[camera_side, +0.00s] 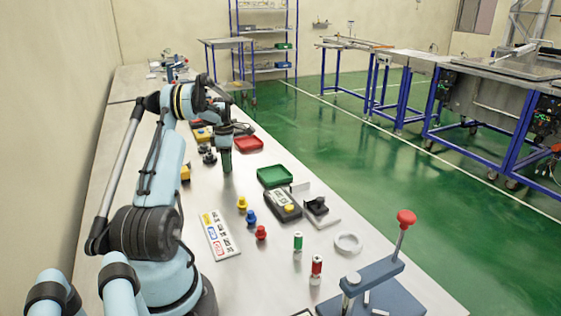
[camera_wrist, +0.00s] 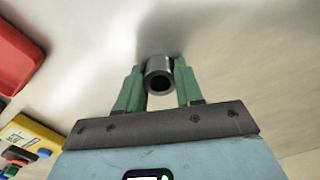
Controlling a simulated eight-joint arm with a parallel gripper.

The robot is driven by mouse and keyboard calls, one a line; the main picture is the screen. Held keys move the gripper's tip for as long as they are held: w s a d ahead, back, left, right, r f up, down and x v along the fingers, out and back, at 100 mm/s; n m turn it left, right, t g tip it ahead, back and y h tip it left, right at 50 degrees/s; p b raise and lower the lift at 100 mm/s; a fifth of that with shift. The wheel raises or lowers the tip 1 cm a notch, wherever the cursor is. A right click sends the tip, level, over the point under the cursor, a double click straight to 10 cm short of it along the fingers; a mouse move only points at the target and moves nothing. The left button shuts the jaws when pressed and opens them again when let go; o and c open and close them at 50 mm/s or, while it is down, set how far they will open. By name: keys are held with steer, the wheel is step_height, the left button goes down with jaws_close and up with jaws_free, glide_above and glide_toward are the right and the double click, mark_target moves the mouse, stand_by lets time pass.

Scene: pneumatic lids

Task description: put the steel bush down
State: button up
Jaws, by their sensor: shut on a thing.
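The steel bush (camera_wrist: 159,66) is a short grey metal tube with a dark bore, seen in the wrist view between two green fingers. My gripper (camera_wrist: 159,84) is shut on it, with a finger on each side. In the side view my gripper (camera_side: 227,168) points down over the bench, and the bush cannot be made out there. The bare bench top (camera_wrist: 225,40) lies beyond the bush in the wrist view. I cannot tell whether the bush touches it.
A red tray (camera_side: 248,144) and a green tray (camera_side: 275,176) stand right of my gripper. Yellow, blue and red knobs (camera_side: 250,216) stand nearer the camera, by a label plate (camera_side: 219,235). A grey device (camera_side: 283,204) and a lever press (camera_side: 375,285) lie farther right.

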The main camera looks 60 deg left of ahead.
jaws_close()
steer(key=shift+r, duration=0.1)
